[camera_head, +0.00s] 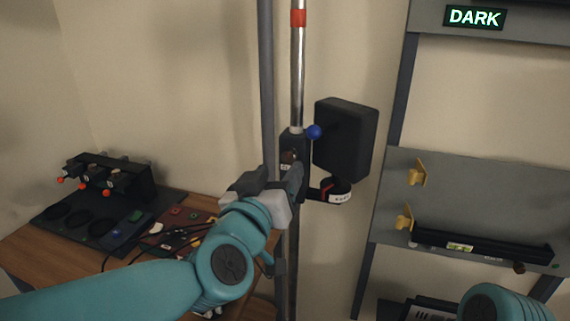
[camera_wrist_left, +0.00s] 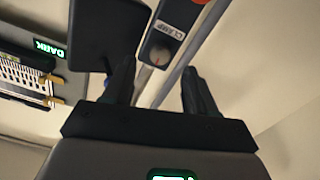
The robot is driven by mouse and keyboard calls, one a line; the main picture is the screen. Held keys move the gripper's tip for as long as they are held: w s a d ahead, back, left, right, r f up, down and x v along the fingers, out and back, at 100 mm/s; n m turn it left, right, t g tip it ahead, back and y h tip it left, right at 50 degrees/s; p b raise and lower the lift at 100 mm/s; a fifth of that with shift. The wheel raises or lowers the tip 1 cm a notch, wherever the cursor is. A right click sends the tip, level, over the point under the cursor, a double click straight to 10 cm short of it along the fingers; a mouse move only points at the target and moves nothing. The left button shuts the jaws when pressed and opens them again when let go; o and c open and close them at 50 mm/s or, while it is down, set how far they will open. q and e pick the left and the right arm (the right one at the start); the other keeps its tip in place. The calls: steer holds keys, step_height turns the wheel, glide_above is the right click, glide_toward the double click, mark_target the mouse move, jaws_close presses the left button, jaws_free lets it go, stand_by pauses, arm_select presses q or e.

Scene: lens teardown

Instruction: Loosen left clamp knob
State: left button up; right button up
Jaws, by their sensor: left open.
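The clamp (camera_head: 297,144) is a dark block on an upright metal pole, carrying a small round knob (camera_head: 287,157). My left gripper (camera_head: 290,180) is in front of the pole, just below the knob in the head view, and hides the lower clamp. In the left wrist view its open fingers (camera_wrist_left: 158,82) stand either side of the pole line, the knob ahead between them. I see no contact. My right gripper is out of view.
A black box (camera_head: 345,140) and a blue ball knob (camera_head: 314,131) are right of the clamp. A second grey pole (camera_head: 267,80) runs close on the left. A wooden desk with equipment (camera_head: 110,185) is at left, a grey rack (camera_head: 480,190) at right.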

mark_target(288, 159)
arm_select(q)
steer(key=x, duration=0.4)
steer(key=shift+w, duration=0.15)
steer(key=shift+r, duration=0.1)
steer(key=c, duration=1.1)
steer(key=shift+o, duration=0.2)
